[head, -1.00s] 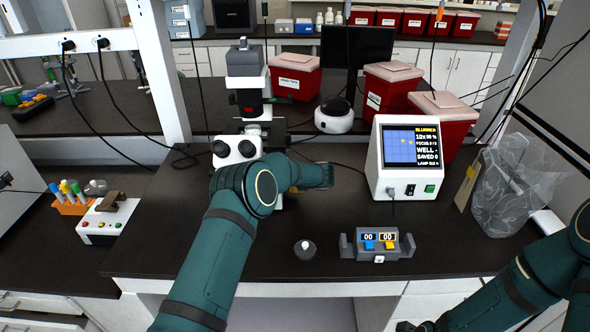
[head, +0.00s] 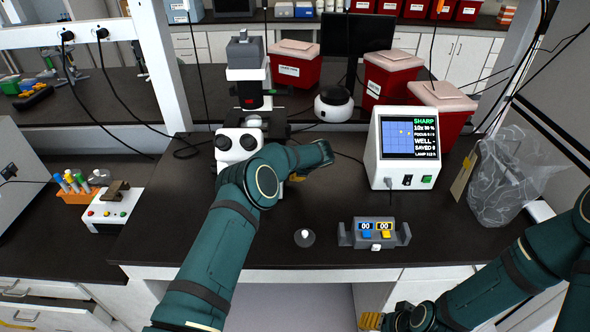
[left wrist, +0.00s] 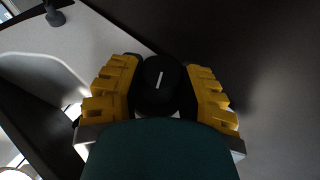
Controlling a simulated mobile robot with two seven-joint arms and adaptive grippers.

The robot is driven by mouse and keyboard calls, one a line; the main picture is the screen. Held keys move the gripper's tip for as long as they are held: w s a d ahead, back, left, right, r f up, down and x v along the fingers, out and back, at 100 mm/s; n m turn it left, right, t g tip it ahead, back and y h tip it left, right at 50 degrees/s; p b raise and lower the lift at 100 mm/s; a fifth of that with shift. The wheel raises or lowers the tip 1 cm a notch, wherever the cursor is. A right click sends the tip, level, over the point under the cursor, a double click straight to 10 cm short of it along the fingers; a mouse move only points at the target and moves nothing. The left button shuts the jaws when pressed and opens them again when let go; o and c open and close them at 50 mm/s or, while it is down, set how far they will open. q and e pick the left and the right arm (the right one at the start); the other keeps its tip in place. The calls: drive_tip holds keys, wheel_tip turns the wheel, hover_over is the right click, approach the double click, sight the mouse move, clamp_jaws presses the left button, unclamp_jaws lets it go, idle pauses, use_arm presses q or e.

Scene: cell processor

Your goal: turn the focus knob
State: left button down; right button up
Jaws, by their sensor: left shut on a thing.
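The microscope (head: 246,95) stands on the dark bench, its white eyepieces (head: 237,141) facing me. My left gripper (head: 297,176) is low at its right side, mostly hidden by my own arm. In the left wrist view, the yellow fingers of my left gripper (left wrist: 160,68) are shut on the black focus knob (left wrist: 162,88), one on each side. A white line marks the knob's face and tilts slightly right. The knob is hidden in the head view. The screen (head: 410,137) reads SHARP in green. My right gripper (head: 372,320) is low at the bottom edge, its opening unclear.
A grey two-display counter (head: 374,234) and a small round weight-like object (head: 304,238) stand near the bench's front edge. A clear bag (head: 508,180) hangs at the right. Red bins (head: 443,106) stand behind the screen. A white box with coloured buttons (head: 108,211) is at the left.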

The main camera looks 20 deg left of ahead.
use_arm(q)
drive_tip(key=c, duration=0.8)
unclamp_jaws()
drive_tip(key=shift+a, duration=0.1)
drive_tip(key=shift+c, duration=0.2)
drive_tip(key=v, duration=1.2)
